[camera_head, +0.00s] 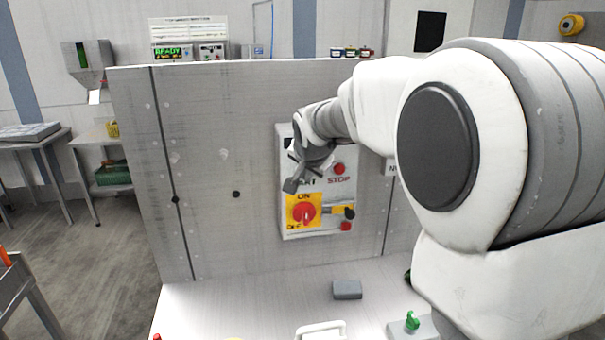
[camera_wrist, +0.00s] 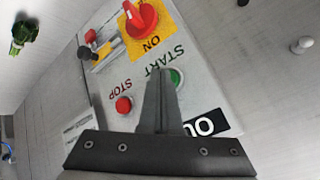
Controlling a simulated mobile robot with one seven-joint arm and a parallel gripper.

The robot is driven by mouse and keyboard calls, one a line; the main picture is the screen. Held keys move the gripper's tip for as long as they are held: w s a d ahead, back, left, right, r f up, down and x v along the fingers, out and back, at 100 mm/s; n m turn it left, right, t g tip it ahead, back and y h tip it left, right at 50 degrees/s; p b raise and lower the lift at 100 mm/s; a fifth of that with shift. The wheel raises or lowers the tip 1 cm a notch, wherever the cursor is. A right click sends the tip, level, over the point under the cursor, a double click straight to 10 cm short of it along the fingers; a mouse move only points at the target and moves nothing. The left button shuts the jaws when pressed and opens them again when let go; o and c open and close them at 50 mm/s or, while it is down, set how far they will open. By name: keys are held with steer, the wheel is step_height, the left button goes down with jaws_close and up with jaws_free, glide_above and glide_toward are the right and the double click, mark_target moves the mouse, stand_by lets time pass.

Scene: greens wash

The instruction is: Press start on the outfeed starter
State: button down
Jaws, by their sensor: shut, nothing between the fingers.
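The outfeed starter is a pale box (camera_head: 318,228) on the grey upright panel. In the wrist view its face (camera_wrist: 199,62) is upside down and tilted. The green START button (camera_wrist: 177,77) shows there, partly covered by my gripper (camera_wrist: 160,75). The red STOP button (camera_wrist: 124,105) is to its left in that view, and in the head view it (camera_head: 339,168) is right of my gripper. The red rotary switch (camera_head: 304,212) sits on a yellow plate marked ON. My gripper (camera_head: 291,185) is shut and empty in front of the START area; I cannot tell whether it touches.
My arm hides the right side of the head view. A grey block (camera_head: 347,290) and a white handle (camera_head: 321,330) lie on the pale surface below the panel.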

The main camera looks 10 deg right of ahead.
steer(key=shift+w, duration=0.25)
stand_by(0.6)
steer(key=shift+s+b, duration=0.65)
steer(key=shift+s, duration=0.2)
steer(key=shift+s+b, duration=1.4)
steer(key=shift+s, duration=1.1)
steer(key=s+f+n+g, duration=0.1)
steer(key=s+f+n, duration=0.2)
steer(key=s, duration=1.1)
steer(key=s+f+n+g+y, duration=0.1)
steer(key=s+f+n, duration=0.3)
steer(key=s, duration=1.1)
steer(key=shift+s+f+n+g, duration=0.15)
steer(key=shift+f+n+g, duration=0.15)
steer(key=shift+n+g, duration=0.4)
